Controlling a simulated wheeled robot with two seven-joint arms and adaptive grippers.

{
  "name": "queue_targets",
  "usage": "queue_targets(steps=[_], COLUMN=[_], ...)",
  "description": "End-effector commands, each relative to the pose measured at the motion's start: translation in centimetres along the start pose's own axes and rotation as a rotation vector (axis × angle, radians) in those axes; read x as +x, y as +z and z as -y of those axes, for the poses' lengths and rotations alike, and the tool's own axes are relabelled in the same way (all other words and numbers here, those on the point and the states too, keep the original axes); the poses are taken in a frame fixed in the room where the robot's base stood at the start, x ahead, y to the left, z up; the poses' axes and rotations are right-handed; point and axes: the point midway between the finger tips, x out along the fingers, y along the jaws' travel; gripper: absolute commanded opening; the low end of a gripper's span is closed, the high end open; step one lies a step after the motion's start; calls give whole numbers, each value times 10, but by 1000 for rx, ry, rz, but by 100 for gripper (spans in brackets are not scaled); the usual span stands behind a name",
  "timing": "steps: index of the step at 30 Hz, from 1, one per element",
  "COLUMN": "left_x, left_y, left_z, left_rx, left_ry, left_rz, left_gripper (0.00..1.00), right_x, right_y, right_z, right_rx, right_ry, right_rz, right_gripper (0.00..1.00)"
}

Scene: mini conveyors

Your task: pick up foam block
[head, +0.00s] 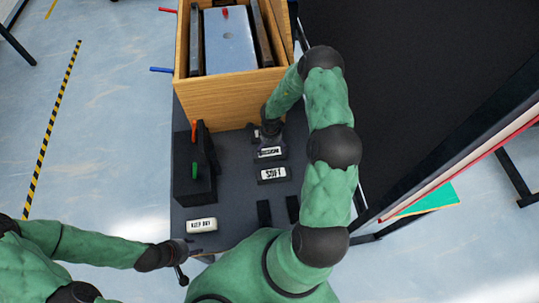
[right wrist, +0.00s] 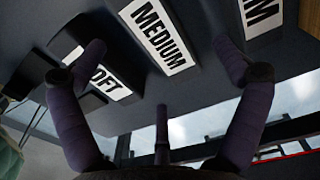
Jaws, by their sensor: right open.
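I cannot identify a foam block with certainty. My right gripper (head: 268,130) is over the table, close to the MEDIUM label (head: 270,152); the arm partly hides it. In the right wrist view the right gripper (right wrist: 160,55) has its purple fingers spread wide with nothing between them. The MEDIUM label (right wrist: 160,36) shows between the fingers, the SOFT label (right wrist: 108,82) is partly behind the left finger, and a label ending in M (right wrist: 262,14) is at the upper right. My left gripper (head: 188,260) has its fingers apart, near the table's front left corner.
A wooden box (head: 228,102) holding a pale panel (head: 230,45) stands at the back of the dark table (head: 235,160). A dark stand (head: 194,180) with red and green handles is at left. A white KEEP DRY piece (head: 202,225) lies at front left, two small black blocks (head: 264,212) at front right.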

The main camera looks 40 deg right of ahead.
Motion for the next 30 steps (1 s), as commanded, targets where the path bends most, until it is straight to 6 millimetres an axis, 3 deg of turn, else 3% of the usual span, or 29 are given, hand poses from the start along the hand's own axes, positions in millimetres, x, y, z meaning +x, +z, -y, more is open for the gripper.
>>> queue_targets(steps=[1,8,18,26,30], left_x=[5,10,33,32,32], left_y=[0,-1,-2,-2,-2], left_z=[2,3,12,11,11], left_rx=[0,0,0,1,0], left_ry=[0,0,0,0,0], left_rz=[0,0,0,-1,-1], left_gripper=[40,40,40,40,40], right_x=[10,22,64,66,66], right_y=[0,1,5,5,5], right_z=[-1,-1,-6,-5,-6], right_rx=[-1,1,-1,-1,-1], right_ry=[2,0,0,-1,0], right_rz=[0,0,0,0,0], right_gripper=[97,97,97,97,64])
